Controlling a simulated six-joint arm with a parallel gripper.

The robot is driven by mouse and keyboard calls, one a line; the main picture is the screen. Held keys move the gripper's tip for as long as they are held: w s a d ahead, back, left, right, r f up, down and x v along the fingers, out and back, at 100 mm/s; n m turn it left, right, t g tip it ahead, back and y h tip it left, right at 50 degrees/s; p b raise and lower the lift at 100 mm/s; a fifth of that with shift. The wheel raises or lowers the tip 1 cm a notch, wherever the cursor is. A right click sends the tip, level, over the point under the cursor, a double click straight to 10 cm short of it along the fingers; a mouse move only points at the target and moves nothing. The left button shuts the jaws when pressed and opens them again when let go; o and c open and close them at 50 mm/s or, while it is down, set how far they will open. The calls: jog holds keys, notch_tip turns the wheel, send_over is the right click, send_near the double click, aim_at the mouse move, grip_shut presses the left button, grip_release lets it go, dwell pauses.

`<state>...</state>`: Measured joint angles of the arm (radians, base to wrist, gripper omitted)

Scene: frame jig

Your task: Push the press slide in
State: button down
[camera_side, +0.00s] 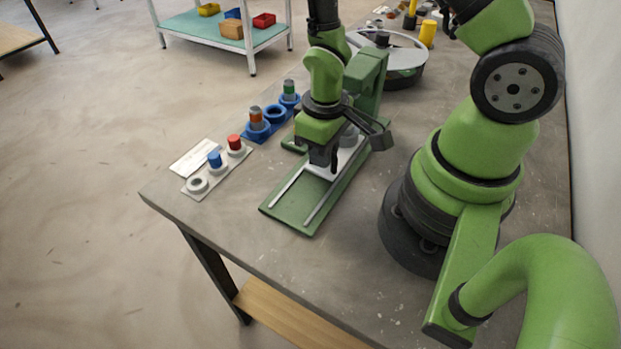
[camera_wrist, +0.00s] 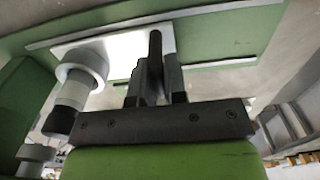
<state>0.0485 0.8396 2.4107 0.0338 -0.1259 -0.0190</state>
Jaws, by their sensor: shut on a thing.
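The press (camera_side: 368,82) is green, with a long green base (camera_side: 290,212) carrying two pale rails. The press slide (camera_side: 348,158) is a light plate on these rails, near the press column; bare rail shows on its front side. In the wrist view the slide (camera_wrist: 122,48) is a bright plate with a pale round holder (camera_wrist: 84,66) at its left. A dark upright handle (camera_wrist: 155,48) stands on its right part. My gripper (camera_side: 328,164) is shut on the handle, and its fingers (camera_wrist: 157,80) flank it in the wrist view. My gripper partly hides the slide in the side view.
Left of the press are blue holders (camera_side: 262,130) with coloured parts, a pale strip (camera_side: 212,178) with several round pieces, and a white card (camera_side: 195,158). A round tray (camera_side: 405,72) and a yellow cylinder (camera_side: 428,33) stand behind. The table front is clear.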

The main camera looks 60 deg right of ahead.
jog(key=shift+d, duration=0.55)
jog(key=c, duration=1.2)
grip_release()
jog(key=shift+o, duration=0.2)
notch_tip(320, 180, up, 7)
